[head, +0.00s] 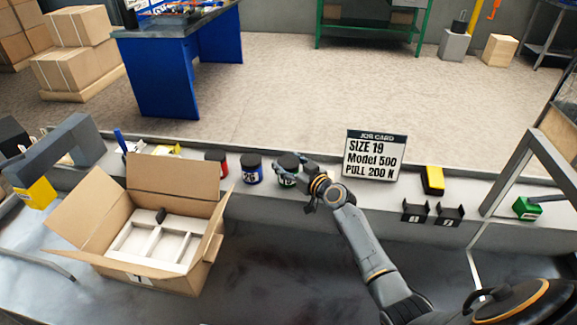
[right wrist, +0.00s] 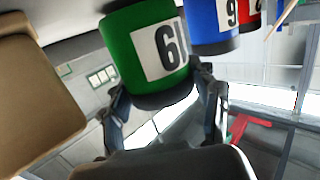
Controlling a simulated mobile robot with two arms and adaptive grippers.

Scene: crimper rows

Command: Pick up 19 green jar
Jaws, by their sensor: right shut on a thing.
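The green jar (head: 287,182) with a black lid stands in the row on the grey ledge, partly hidden by my right gripper (head: 306,180). In the right wrist view the green jar (right wrist: 143,48) appears upside down, with its white label reading 19 when turned over. The fingers of my right gripper (right wrist: 162,98) are on both sides of the jar at its lid end, shut on it. I cannot tell whether the jar touches the ledge. My left gripper is not in view.
A blue jar (head: 252,175) labelled 26 and a red jar (head: 224,163) stand left of the green jar. A job card (head: 374,156) reading SIZE 19 stands to the right. An open cardboard box (head: 120,212) with white dividers sits at front left. Black holders (head: 432,213) stand at right.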

